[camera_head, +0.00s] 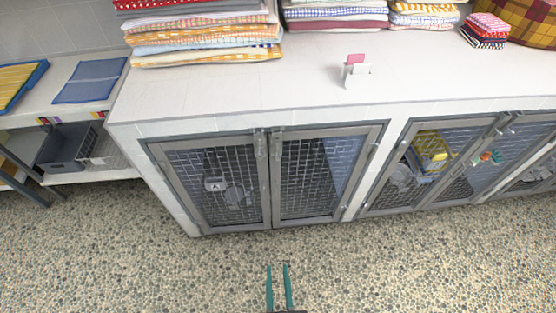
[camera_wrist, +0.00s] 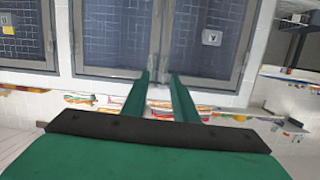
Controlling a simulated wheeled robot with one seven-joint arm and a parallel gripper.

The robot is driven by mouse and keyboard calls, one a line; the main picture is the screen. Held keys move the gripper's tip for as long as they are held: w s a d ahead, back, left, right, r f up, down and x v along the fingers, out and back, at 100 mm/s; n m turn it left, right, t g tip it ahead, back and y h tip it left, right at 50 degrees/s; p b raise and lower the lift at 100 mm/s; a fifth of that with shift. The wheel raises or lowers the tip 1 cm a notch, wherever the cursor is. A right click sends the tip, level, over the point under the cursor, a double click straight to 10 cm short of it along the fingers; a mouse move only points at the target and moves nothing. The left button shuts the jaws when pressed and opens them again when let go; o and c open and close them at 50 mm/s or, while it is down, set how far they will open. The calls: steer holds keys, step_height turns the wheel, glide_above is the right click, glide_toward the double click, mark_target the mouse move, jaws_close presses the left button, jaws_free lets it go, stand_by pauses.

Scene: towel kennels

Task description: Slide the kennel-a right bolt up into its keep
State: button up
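The left kennel, which I take as kennel-a, has a left mesh door (camera_head: 213,183) and a right mesh door (camera_head: 312,175), both looking closed in the grey frame. A small metal right bolt (camera_head: 277,145) sits at the top inner edge of the right door, beside the left bolt (camera_head: 260,145). Whether either is in its keep is too small to tell. My gripper (camera_head: 278,267) has two green fingers apart with nothing between them, low in front of the doors. In the wrist view, upside down, the fingertips (camera_wrist: 160,76) flank the door seam; the bolts are partly hidden.
The white tiled counter (camera_head: 230,97) above carries folded towel stacks (camera_head: 205,38) and a small card holder (camera_head: 356,72). Another kennel (camera_head: 440,165) stands to the right. A shelf with a grey crate (camera_head: 65,147) stands left. The pebbled floor (camera_head: 150,265) in front is clear.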

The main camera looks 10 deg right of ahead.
steer(key=w+d+f+m, duration=0.1)
steer(key=w+d+f, duration=0.15)
steer(key=w, duration=0.95)
steer(key=t, duration=0.2)
glide_toward(278, 160)
steer(key=shift+m+y, duration=0.3)
steer(key=w, duration=1)
steer(key=shift+d+f, duration=0.1)
steer(key=shift+d, duration=0.3)
jaws_close()
steer(key=shift+d, duration=0.1)
